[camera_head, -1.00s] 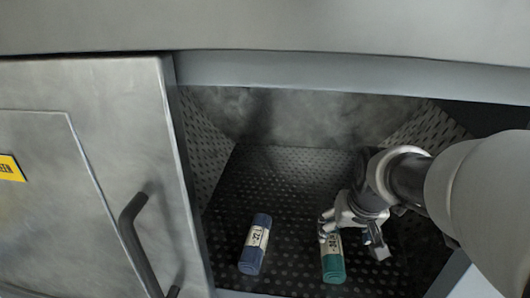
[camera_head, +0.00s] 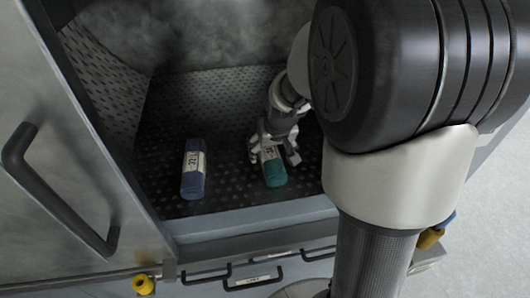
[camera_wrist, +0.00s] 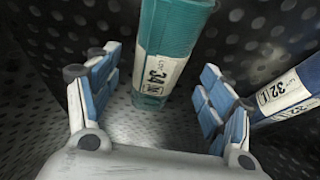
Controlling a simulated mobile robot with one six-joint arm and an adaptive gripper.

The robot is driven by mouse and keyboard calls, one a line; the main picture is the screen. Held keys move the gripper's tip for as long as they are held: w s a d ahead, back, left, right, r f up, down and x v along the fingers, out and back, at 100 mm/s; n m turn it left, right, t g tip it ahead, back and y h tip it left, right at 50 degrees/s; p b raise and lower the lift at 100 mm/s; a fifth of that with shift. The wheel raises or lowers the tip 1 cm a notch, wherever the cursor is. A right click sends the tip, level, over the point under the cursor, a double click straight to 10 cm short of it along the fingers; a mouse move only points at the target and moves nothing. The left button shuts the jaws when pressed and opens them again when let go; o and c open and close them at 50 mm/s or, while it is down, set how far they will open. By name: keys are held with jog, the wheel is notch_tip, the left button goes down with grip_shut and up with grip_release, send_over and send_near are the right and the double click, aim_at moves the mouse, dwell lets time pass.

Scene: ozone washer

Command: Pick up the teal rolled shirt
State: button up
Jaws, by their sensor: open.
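The teal rolled shirt (camera_head: 273,171) lies on the dark perforated floor of the washer chamber, with a white label around it. In the wrist view the teal shirt (camera_wrist: 172,50) shows its label, reading 34, between and beyond the fingers. My gripper (camera_head: 274,152) is over the shirt's far end, one finger on each side. In the wrist view my gripper (camera_wrist: 155,95) is open, with gaps between both blue-padded fingers and the shirt. Whether any finger touches the shirt is hard to tell in the head view.
A blue rolled shirt (camera_head: 193,170) labelled 32 lies to the left; it also shows at the right of the wrist view (camera_wrist: 290,92). The opened door with a black handle (camera_head: 50,190) stands at left. The chamber's front sill (camera_head: 250,218) is near the shirts.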

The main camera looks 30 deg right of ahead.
aim_at(270, 153)
jog(key=b+x, duration=0.1)
jog(key=x, duration=0.3)
jog(key=shift+w+d+f+b, duration=0.1)
jog(key=shift+w+f+b, duration=0.05)
jog(key=shift+f+b, duration=0.2)
jog(key=shift+r, duration=0.15)
jog(key=c, duration=1.3)
